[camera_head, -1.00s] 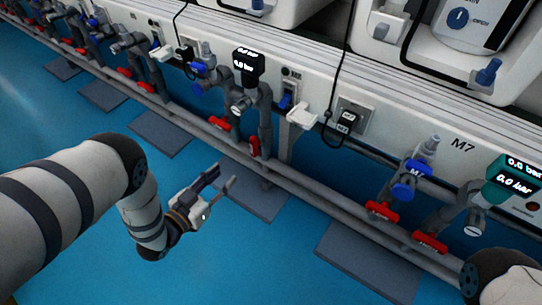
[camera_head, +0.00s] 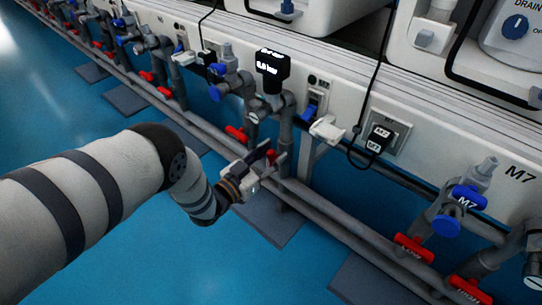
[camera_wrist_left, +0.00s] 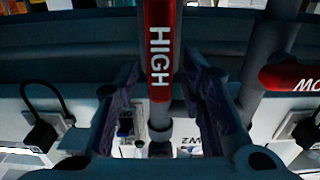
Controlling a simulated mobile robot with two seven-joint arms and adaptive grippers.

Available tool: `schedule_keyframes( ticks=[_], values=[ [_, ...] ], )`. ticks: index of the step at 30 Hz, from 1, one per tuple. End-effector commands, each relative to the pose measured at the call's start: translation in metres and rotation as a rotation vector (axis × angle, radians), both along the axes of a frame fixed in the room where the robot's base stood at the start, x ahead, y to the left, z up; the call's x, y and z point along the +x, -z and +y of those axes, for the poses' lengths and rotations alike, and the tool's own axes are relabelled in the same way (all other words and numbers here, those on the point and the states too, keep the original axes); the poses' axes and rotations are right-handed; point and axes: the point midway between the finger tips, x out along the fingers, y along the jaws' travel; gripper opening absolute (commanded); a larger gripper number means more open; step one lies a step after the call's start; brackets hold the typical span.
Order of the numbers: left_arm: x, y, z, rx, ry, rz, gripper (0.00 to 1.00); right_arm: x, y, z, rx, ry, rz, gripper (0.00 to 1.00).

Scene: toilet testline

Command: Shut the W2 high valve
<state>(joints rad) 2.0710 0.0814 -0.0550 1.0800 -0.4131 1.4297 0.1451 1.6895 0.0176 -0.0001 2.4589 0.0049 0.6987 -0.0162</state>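The red HIGH valve handle (camera_wrist_left: 159,50) hangs in the middle of the left wrist view, its lettering running along it. In the head view the same red handle (camera_head: 271,157) is partly hidden by my left gripper (camera_head: 273,156). My left gripper is open, and its two fingers (camera_wrist_left: 163,100) stand on either side of the handle's line, with gaps to both sides. Whether the handle is fully between the fingertips I cannot tell. A W2 label (camera_wrist_left: 189,146) shows behind, upside down. The red LOW handle (camera_wrist_left: 292,77) is to the right there; it also shows in the head view (camera_head: 237,133). My right gripper is not in view.
Grey pipes (camera_head: 340,226) run along the bench just below the handles. A black pressure display (camera_head: 271,68) stands above. The M7 station with red handles (camera_head: 414,248) is at right. Blue floor (camera_head: 150,240) is clear in front.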

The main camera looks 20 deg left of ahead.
Motion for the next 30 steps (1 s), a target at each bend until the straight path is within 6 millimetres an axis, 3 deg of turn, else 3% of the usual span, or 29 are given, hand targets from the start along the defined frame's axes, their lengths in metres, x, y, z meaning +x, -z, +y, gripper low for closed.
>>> schedule_keyframes(
  ticks=[2,6,7,20,30],
  values=[
    [-0.0003,-0.0001,0.0001,0.0,0.0,0.0,0.34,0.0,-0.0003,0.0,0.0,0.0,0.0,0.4],
    [-0.0005,0.0001,0.0002,0.0,0.0,0.001,0.03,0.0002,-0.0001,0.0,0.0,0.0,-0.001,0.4],
    [-0.0005,0.0002,0.0003,0.0,0.0,0.001,0.0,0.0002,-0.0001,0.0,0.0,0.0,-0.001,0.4],
    [-0.0016,0.0003,-0.0014,0.056,0.0,-0.018,0.0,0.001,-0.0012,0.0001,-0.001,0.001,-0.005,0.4],
    [-0.0042,0.0014,-0.0077,0.306,0.002,-0.108,0.0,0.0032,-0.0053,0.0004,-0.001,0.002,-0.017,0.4]
  ],
)
